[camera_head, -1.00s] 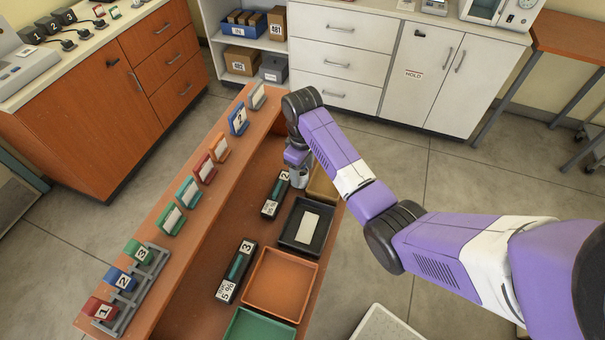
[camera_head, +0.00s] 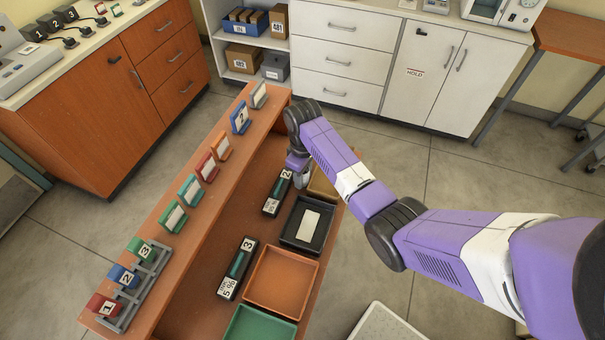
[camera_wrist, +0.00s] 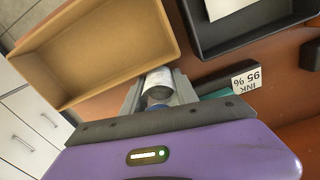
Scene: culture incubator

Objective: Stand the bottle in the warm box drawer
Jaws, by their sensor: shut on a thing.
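My gripper (camera_wrist: 158,92) is shut on a small bottle (camera_wrist: 157,82) with a pale, greyish body, seen nearly end-on between the fingers in the wrist view. In the head view my gripper (camera_head: 298,180) is low over the far part of the brown bench, and my wrist hides most of the bottle. I cannot tell whether the bottle touches the bench. It is beside a tan tray (camera_wrist: 100,45) and near a black ink box (camera_wrist: 240,82). I cannot make out a drawer clearly marked as the warm box.
The bench also carries a black tray (camera_head: 309,223), an orange tray (camera_head: 281,284), a green tray (camera_head: 258,326) and a second ink box (camera_head: 237,268). Coloured card holders line its raised left ledge. White cabinets (camera_head: 345,65) stand behind; open floor lies to the right.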

